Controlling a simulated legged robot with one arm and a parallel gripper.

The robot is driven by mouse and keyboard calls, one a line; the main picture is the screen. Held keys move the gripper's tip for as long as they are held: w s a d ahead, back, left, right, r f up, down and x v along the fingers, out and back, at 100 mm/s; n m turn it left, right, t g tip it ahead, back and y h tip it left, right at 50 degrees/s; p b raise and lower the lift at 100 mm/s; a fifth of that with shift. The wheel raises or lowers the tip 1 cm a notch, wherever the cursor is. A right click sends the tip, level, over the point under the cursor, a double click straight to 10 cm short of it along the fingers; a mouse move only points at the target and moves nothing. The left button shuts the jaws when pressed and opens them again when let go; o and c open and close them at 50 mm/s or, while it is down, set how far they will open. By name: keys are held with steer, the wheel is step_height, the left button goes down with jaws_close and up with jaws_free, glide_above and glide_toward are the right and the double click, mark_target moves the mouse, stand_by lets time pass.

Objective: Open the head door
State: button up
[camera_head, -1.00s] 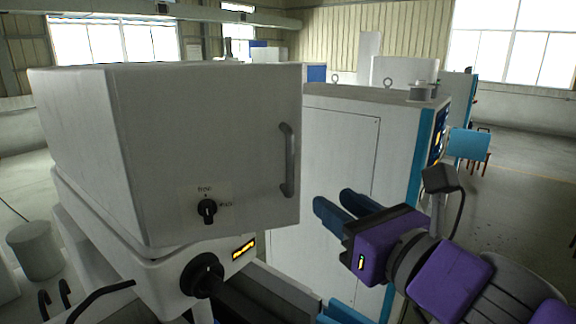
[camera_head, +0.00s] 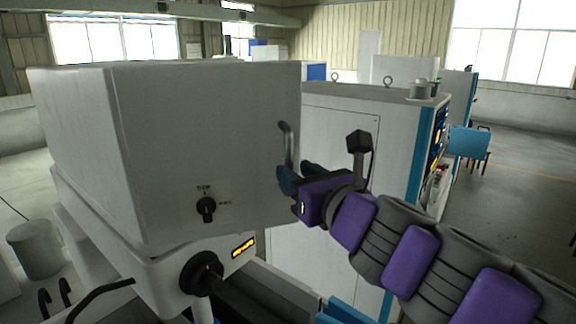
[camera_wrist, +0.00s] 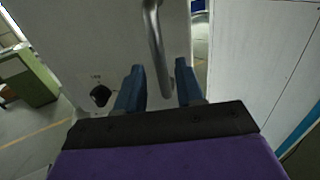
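The head door is the front of a pale grey box (camera_head: 200,130) on the machine at the left. Its bar handle (camera_head: 287,142) stands upright near the door's right edge. A black knob (camera_head: 206,208) sits low on the door. My gripper (camera_head: 287,180) is at the lower part of the handle. In the wrist view, the handle (camera_wrist: 156,45) runs down between my two blue fingers (camera_wrist: 160,82), with a gap visible on both sides. The fingers are open. The handle's lower end lies between them. The door looks shut.
A tall grey and blue cabinet (camera_head: 340,130) stands close behind the handle and my arm. Open floor (camera_head: 510,200) lies at the right.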

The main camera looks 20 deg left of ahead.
mark_target(291, 168)
steer(key=shift+x, duration=1.95)
jaws_close()
